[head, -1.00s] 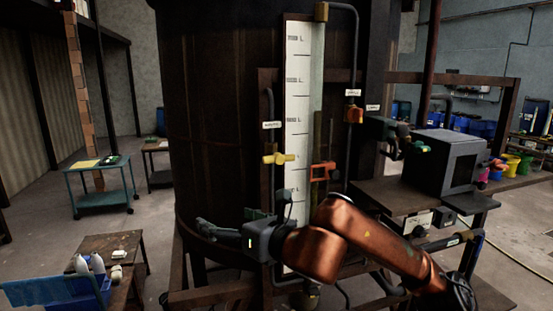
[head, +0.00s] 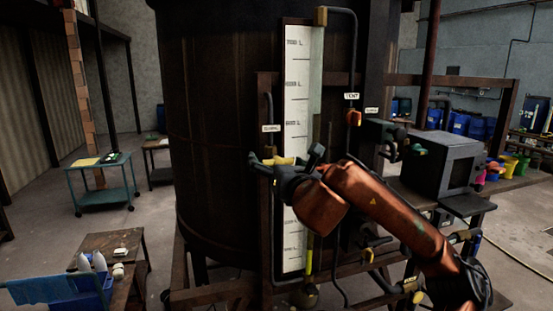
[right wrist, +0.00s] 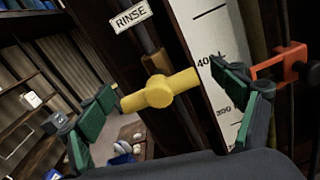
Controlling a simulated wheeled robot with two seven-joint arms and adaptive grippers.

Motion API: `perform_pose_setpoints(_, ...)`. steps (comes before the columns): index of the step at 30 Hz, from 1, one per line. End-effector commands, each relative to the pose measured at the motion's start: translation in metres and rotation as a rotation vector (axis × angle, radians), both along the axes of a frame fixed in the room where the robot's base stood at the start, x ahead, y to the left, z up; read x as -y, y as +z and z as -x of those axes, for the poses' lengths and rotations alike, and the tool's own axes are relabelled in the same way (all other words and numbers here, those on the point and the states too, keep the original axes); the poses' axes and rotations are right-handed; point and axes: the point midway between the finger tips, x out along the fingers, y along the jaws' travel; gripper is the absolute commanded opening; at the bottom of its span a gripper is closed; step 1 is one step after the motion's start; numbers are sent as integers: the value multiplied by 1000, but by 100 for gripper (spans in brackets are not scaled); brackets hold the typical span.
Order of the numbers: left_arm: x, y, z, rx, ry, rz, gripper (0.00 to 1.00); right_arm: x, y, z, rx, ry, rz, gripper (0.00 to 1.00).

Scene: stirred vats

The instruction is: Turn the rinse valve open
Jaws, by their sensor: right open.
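The rinse valve is a yellow crossbar handle (head: 283,161) on a thin vertical pipe, left of the white level scale. In the right wrist view its handle (right wrist: 160,91) lies across the pipe below a RINSE label (right wrist: 131,14). My right gripper (head: 285,156) is open at the handle. In the right wrist view its green-padded fingers (right wrist: 168,108) stand either side of the handle, with the left finger close to the handle's left end; I cannot tell if they touch. The gripper partly covers the valve in the head view. My left gripper is not in view.
A red-orange handle (right wrist: 280,65) stands just right of the scale (right wrist: 212,50) in the wrist view. Another orange handle (head: 354,118) hangs under the VENT label. The large dark vat (head: 215,110) is behind. A grey box (head: 440,165) stands at right.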

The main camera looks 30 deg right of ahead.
Motion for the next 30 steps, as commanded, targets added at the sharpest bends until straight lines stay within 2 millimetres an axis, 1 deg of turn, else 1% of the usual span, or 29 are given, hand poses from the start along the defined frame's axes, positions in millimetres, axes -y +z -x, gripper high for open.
perform_pose_setpoints(8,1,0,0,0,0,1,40,0,-1,-2,-1,0,0,86)
perform_pose_setpoints(26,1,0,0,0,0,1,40,0,-1,-1,-1,0,0,45)
perform_pose_setpoints(27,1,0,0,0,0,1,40,0,-1,-1,-1,0,0,43)
perform_pose_setpoints(30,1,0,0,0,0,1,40,0,-1,-1,-1,0,0,43)
